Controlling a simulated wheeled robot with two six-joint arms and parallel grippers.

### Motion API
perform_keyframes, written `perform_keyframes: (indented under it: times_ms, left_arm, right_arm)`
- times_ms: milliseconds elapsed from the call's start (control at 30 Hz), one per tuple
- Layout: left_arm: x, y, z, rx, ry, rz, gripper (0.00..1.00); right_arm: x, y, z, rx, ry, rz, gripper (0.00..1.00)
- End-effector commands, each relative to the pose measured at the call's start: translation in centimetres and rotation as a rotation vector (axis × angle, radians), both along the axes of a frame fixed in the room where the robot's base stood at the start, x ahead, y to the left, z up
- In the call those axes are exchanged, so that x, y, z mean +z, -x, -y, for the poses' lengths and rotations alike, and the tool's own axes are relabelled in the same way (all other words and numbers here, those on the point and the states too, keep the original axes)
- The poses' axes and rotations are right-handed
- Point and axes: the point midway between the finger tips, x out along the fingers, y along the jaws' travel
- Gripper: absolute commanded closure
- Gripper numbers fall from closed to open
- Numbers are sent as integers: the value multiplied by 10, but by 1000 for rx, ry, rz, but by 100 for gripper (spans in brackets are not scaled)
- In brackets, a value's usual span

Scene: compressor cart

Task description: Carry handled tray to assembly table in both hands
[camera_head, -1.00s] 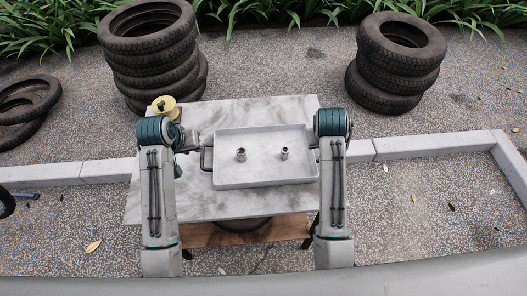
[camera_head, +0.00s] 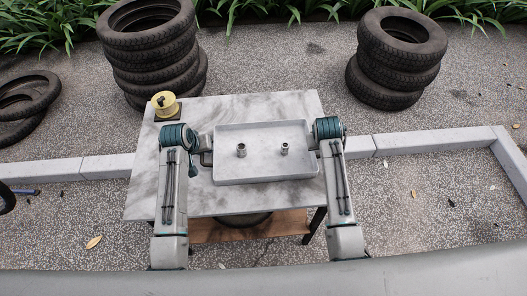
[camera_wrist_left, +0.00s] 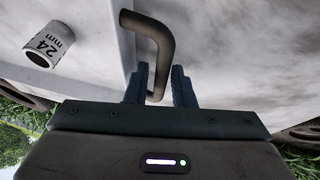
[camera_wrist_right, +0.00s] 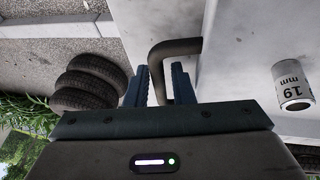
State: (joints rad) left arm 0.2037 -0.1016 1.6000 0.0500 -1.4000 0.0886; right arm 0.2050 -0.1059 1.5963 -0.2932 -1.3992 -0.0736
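The pale rectangular tray (camera_head: 262,175) lies flat on the marble-topped assembly table (camera_head: 240,205). Two metal sockets stand in it, one on the left (camera_head: 241,150) and one on the right (camera_head: 285,148). My left gripper (camera_wrist_left: 160,85) is at the tray's dark left handle (camera_wrist_left: 155,40); its fingers are apart, with the handle bar between them. My right gripper (camera_wrist_right: 160,85) is at the dark right handle (camera_wrist_right: 175,46); its fingers are also apart on either side of the bar. The right handle is hidden by my arm in the head view.
A yellow spool (camera_head: 164,103) on a dark base stands at the table's back left corner. Tire stacks stand behind the table at left (camera_head: 150,50) and right (camera_head: 398,60). A low pale curb (camera_head: 430,144) runs beside the table. Paving in front is mostly clear.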

Motion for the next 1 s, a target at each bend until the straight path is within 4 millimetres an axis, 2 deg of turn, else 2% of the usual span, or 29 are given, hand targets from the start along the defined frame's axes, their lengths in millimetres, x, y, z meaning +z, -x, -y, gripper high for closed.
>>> perform_keyframes:
  times_ms: [367, 500, 1000]
  left_arm:
    - [-5, -2, 1, 0, 0, 0, 78]
    - [-5, -2, 1, 0, 0, 0, 100]
    - [-1, -3, 1, 0, 0, 2, 100]
  right_arm:
    - [-5, -2, 1, -1, 0, 0, 78]
    - [-5, -2, 1, -1, 0, 0, 100]
    - [0, -3, 1, 0, 0, 2, 100]
